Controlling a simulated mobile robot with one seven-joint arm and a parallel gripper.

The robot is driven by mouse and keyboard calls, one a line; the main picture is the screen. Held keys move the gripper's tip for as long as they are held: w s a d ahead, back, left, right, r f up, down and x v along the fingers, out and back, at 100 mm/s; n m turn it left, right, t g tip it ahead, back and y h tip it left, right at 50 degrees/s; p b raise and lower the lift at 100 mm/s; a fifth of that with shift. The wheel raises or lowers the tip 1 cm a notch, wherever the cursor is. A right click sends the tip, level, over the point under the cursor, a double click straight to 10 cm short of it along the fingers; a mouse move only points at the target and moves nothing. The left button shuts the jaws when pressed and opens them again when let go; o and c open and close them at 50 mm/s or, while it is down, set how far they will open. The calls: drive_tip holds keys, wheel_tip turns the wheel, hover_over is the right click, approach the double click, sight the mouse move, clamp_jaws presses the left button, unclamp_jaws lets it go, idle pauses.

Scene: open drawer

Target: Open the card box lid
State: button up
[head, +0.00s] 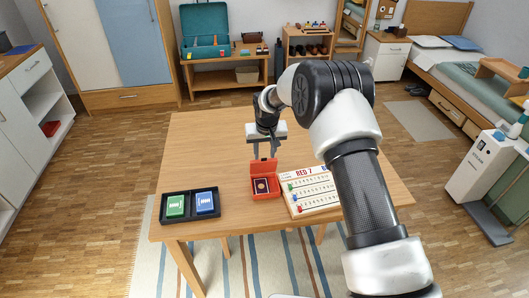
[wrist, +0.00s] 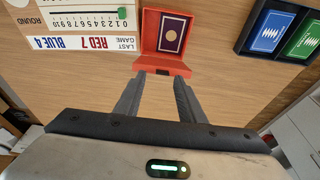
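The card box is a small orange-red box (head: 267,194) on the table, with a dark card with a pale border and a round mark lying inside; the box also shows at the top of the wrist view (wrist: 151,28). Its lid (head: 263,168) stands raised along the box's far side in the head view. In the wrist view the lid (wrist: 163,65) is on the side nearest my gripper. My gripper (head: 264,156) is open, its two fingers apart at the lid's outer side, nothing seen between them. Whether the fingertips (wrist: 160,75) touch the lid I cannot tell.
A white scoreboard (head: 310,190) with coloured pegs lies close right of the box. A black tray (head: 188,219) with a green and a blue card deck is at the left. The wooden table (head: 205,140) is bare behind and between them. My arm hides part of the right side.

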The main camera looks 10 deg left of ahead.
drive_tip(key=v, duration=1.7)
drive_tip(key=shift+r+b, duration=0.15)
drive_tip(key=shift+b, duration=0.25)
drive_tip(key=shift+s, duration=0.15)
